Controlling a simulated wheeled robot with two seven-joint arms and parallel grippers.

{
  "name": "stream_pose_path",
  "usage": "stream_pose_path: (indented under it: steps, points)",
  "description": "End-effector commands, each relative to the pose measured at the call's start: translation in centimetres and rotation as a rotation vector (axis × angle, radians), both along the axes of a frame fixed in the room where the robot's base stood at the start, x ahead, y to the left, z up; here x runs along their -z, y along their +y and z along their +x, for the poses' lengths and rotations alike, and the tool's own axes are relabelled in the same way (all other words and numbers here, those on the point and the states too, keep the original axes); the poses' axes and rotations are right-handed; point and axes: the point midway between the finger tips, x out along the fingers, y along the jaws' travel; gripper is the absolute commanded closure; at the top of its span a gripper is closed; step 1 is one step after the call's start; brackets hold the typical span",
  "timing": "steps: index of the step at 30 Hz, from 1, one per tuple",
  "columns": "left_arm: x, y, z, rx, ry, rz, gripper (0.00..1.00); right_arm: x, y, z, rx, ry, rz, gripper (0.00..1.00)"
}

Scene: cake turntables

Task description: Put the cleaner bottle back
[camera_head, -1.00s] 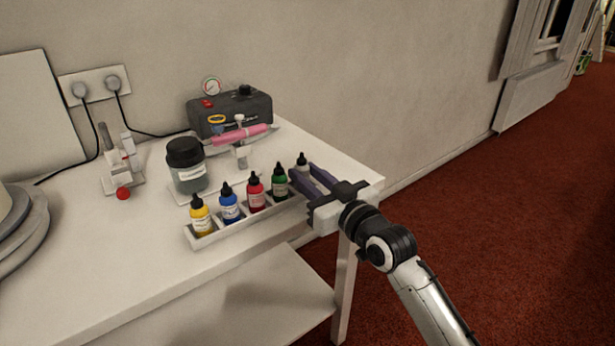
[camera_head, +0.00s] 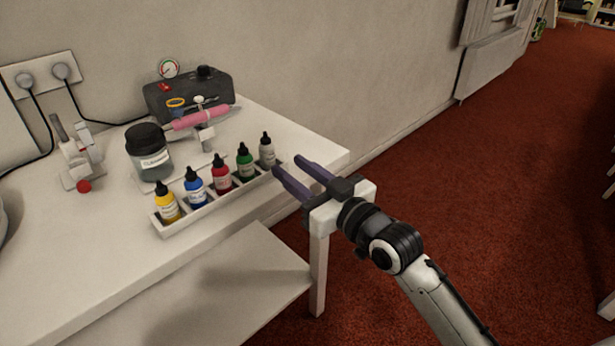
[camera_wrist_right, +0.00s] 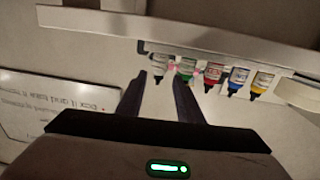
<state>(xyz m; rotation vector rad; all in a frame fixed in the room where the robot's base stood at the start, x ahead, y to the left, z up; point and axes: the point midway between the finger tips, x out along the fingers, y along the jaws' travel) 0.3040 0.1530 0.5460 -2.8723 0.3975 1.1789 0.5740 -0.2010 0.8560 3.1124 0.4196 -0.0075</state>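The cleaner bottle is most likely the pale grey bottle with a black cap (camera_head: 267,150), upright in the right end of the white bottle rack (camera_head: 213,208). It also shows in the right wrist view (camera_wrist_right: 160,60), beyond my fingertips. My right gripper (camera_head: 287,165) is open and empty, just right of the pale bottle and apart from it. Its two fingers also show in the right wrist view (camera_wrist_right: 158,80). Yellow (camera_head: 166,204), blue (camera_head: 195,188), red (camera_head: 221,175) and green (camera_head: 245,162) bottles stand in the same rack. My left gripper is not in view.
A dark-lidded jar (camera_head: 149,155) stands behind the rack. A black compressor (camera_head: 190,98) with a gauge and a pink airbrush (camera_head: 200,118) on a stand are at the back. The white table's (camera_head: 110,230) right edge lies near my gripper, with open red floor (camera_head: 480,200) beyond.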

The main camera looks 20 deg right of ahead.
Motion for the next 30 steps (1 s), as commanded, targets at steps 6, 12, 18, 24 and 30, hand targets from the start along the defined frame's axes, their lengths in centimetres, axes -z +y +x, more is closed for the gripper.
stream_pose_path:
  steps: [6,12,18,24,30]
  points:
    - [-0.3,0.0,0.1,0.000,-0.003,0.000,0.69,0.0,-0.9,-3.3,0.000,0.001,-0.001,0.67]
    - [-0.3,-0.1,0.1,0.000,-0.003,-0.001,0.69,2.3,-0.8,-4.9,0.001,0.048,-0.003,0.67]
    - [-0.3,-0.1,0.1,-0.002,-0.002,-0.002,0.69,15.4,1.3,-11.3,0.009,0.336,-0.037,0.67]
    - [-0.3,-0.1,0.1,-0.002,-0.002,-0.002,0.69,26.6,3.7,-21.4,0.003,0.628,-0.085,0.67]
    - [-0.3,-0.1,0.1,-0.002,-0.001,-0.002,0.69,30.5,4.9,-26.7,-0.005,0.752,-0.109,0.67]
